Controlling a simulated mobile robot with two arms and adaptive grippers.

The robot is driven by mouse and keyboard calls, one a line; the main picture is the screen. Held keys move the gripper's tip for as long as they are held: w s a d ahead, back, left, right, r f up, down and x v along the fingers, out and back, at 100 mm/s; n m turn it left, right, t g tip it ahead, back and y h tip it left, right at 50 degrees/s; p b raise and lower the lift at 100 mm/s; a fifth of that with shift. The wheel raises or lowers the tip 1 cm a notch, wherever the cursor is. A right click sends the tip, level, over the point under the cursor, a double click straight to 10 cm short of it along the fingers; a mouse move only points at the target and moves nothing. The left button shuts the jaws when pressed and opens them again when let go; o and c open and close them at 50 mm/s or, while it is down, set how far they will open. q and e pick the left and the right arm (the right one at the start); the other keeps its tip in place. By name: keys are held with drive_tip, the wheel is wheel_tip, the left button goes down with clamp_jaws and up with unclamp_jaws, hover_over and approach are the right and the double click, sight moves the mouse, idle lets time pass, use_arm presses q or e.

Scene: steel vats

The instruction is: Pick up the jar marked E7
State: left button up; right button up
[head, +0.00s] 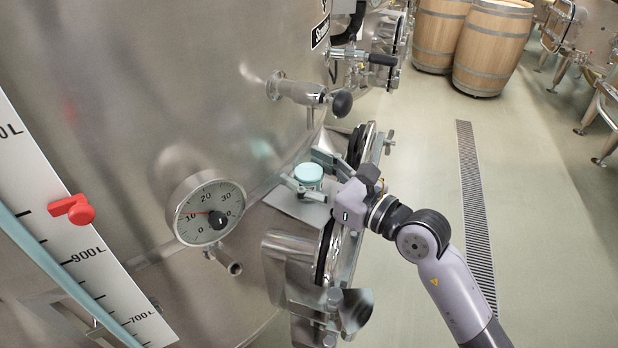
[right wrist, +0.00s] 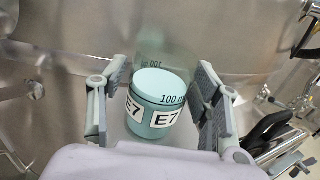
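The jar (head: 308,174) has a pale teal top and stands on a small steel ledge (head: 298,207) against the vat. In the right wrist view the jar (right wrist: 160,100) shows E7 labels and 100 ml lettering. My right gripper (head: 307,172) is around the jar, one finger on each side. In the right wrist view its fingers (right wrist: 162,90) are apart, with a gap visible between the pads and the jar. Part of the jar's lower side is hidden by the gripper. My left gripper is not in view.
The large steel vat (head: 150,90) rises close behind the ledge, with a dial gauge (head: 210,212) and a sampling valve (head: 308,93). An open steel hatch (head: 325,262) with clamps lies below the gripper.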

drive_tip(key=c, duration=1.3)
drive_tip(key=shift+r, duration=0.2)
drive_tip(key=shift+r+b, duration=0.55)
drive_tip(key=shift+r, duration=1.1)
drive_tip(key=b+v, duration=0.1)
drive_tip(key=v, duration=1.6)
drive_tip(key=shift+s+d+b, duration=0.25)
drive_tip(key=shift+s+b, duration=0.05)
